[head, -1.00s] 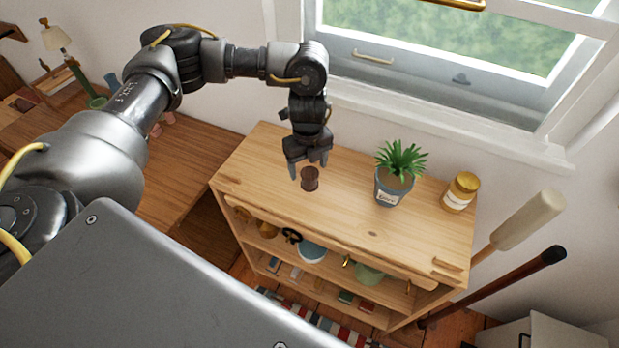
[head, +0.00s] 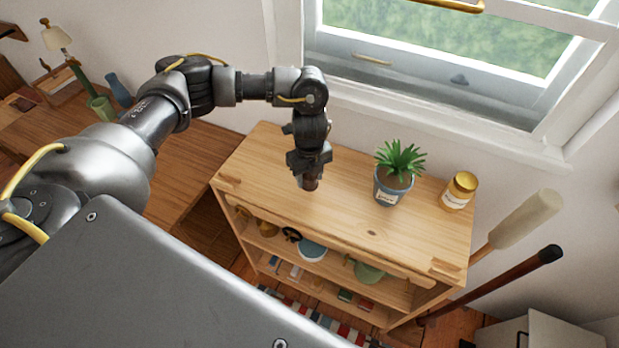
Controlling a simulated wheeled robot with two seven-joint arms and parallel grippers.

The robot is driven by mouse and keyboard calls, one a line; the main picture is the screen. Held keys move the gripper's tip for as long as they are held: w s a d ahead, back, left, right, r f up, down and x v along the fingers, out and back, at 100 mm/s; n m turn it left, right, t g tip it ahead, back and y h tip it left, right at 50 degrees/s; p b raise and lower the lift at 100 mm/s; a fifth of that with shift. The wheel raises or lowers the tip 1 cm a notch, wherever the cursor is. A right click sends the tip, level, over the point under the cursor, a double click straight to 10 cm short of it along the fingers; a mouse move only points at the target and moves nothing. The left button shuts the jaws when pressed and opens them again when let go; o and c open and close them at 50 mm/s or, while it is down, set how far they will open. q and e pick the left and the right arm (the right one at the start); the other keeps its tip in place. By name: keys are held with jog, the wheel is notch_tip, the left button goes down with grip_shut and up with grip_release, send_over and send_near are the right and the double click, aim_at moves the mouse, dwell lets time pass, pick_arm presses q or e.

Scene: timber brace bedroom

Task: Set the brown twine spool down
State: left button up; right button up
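The brown twine spool (head: 311,184) is a small dark brown spool at the left middle of the wooden shelf unit's top (head: 350,215). My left gripper (head: 309,182) points straight down over it, with its fingers drawn in close at the spool's sides. It looks shut on the spool. The fingers and wrist hide the spool's upper part. The spool appears at or very near the wooden surface; a gap under it cannot be made out. My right gripper is not in view.
A potted plant (head: 393,187) and a yellow-lidded jar (head: 460,190) stand to the right on the same top. The front middle of the top is clear. A window (head: 440,65) is behind. Two long handles (head: 525,220) lean at the right.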

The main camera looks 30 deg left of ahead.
pick_arm(q)
jog(key=c, duration=0.4)
jog(key=shift+c, duration=0.2)
jog(key=shift+r, duration=0.1)
jog(key=shift+r, duration=0.25)
notch_tip(320, 180, up, 2)
jog(key=shift+r+b, duration=0.1)
jog(key=shift+b, duration=0.3)
jog(key=s+d+r+b, duration=0.2)
jog(key=s+d+r, duration=0.5)
jog(key=s+r, duration=0.3)
jog(key=shift+s, duration=1.1)
